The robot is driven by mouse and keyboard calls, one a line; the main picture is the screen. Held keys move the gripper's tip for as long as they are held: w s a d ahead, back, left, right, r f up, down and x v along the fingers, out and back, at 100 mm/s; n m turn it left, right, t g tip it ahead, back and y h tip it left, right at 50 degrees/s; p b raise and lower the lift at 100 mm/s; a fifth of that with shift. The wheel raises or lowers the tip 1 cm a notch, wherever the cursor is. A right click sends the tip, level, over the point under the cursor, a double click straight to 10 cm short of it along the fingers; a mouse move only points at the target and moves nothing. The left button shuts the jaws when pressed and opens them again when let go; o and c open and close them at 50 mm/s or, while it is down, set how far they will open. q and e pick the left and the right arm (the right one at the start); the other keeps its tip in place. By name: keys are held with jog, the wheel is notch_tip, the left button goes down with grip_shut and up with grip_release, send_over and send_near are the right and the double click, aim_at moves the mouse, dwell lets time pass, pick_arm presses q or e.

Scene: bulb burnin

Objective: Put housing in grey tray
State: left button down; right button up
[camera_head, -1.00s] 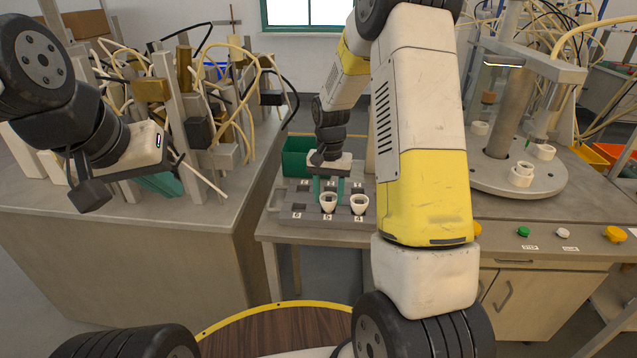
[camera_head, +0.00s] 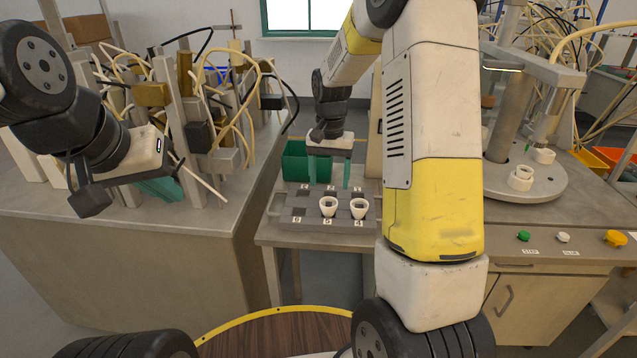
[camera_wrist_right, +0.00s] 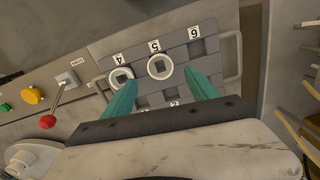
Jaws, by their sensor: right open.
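The grey tray (camera_head: 285,207) lies on the bench in the middle, with numbered places. Two white cup-shaped housings stand upright in its front row: one housing (camera_head: 328,206) at place 5 and another housing (camera_head: 359,208) at place 4. Both also show in the right wrist view, at place 5 (camera_wrist_right: 160,67) and place 4 (camera_wrist_right: 121,79). Front place 6 looks empty. My right gripper (camera_head: 329,184) is open and empty above the tray, its teal fingers apart from the housings.
A round metal turntable (camera_head: 545,185) at right carries white ring-shaped parts (camera_head: 520,178). Green, white and yellow buttons (camera_head: 614,238) line the right bench's front. A green bin (camera_head: 294,162) stands behind the tray. A rack with cables (camera_head: 190,110) crowds the left bench.

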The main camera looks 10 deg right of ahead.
jog(key=s+r+t, duration=0.1)
jog(key=s+r, duration=0.3)
jog(key=r, duration=0.6)
jog(key=s+a+r+n+t+y, duration=0.1)
jog(key=s+r+n+t, duration=0.1)
jog(key=s, duration=0.8)
jog(key=s+a+r+n+t+y, duration=0.1)
jog(key=s+r+n+t, duration=0.2)
jog(key=s, duration=0.7)
notch_tip(320, 180, up, 2)
jog(key=shift+s+a, duration=0.1)
